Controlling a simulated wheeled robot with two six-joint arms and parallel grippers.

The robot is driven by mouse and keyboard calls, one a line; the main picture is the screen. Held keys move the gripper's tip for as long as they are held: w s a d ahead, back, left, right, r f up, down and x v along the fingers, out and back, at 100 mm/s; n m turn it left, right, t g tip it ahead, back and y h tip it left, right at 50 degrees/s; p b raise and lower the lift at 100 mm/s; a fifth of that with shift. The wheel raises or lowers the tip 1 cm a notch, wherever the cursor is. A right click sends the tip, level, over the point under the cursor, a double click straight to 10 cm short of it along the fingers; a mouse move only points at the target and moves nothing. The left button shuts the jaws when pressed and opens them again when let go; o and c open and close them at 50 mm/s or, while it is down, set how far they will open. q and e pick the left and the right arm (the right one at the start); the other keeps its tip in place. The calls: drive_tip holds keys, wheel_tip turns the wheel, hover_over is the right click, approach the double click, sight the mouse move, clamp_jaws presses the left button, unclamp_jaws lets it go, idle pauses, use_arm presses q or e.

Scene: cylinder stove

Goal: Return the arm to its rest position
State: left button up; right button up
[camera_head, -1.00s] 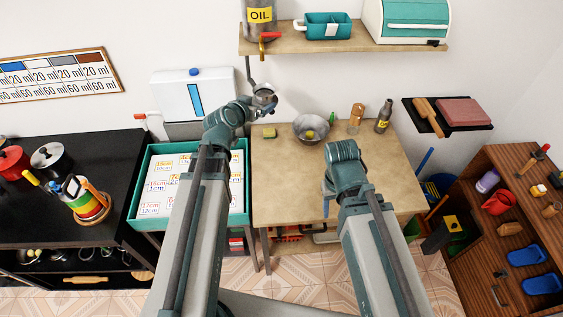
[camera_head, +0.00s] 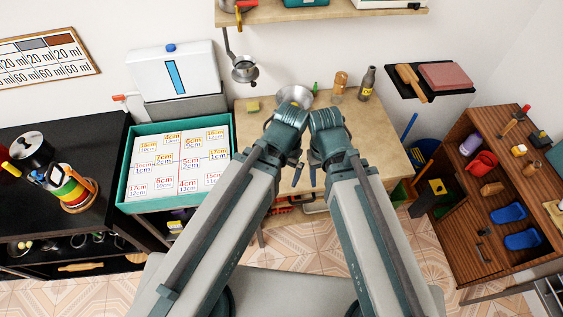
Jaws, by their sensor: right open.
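Both of my arms reach forward and are folded close together at the front of the wooden table (camera_head: 380,168). My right gripper (camera_head: 312,176) points down in front of the table edge, below its wrist. It is open, with nothing seen in it. My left gripper (camera_head: 297,174) hangs just to its left, mostly hidden behind its own wrist. I cannot tell how its jaws stand.
A metal bowl (camera_head: 293,95) stands just behind my wrists, partly hidden. A yellow sponge (camera_head: 253,107), a wooden shaker (camera_head: 340,82) and a dark bottle (camera_head: 366,84) stand on the table. A ladle-like metal cup (camera_head: 243,71) hangs below the shelf (camera_head: 330,15). A teal-rimmed tray (camera_head: 128,170) is at left.

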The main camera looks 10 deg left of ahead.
wheel_tip(320, 180, down, 7)
drive_tip(key=b, duration=0.7)
drive_tip(key=shift+f, duration=0.2)
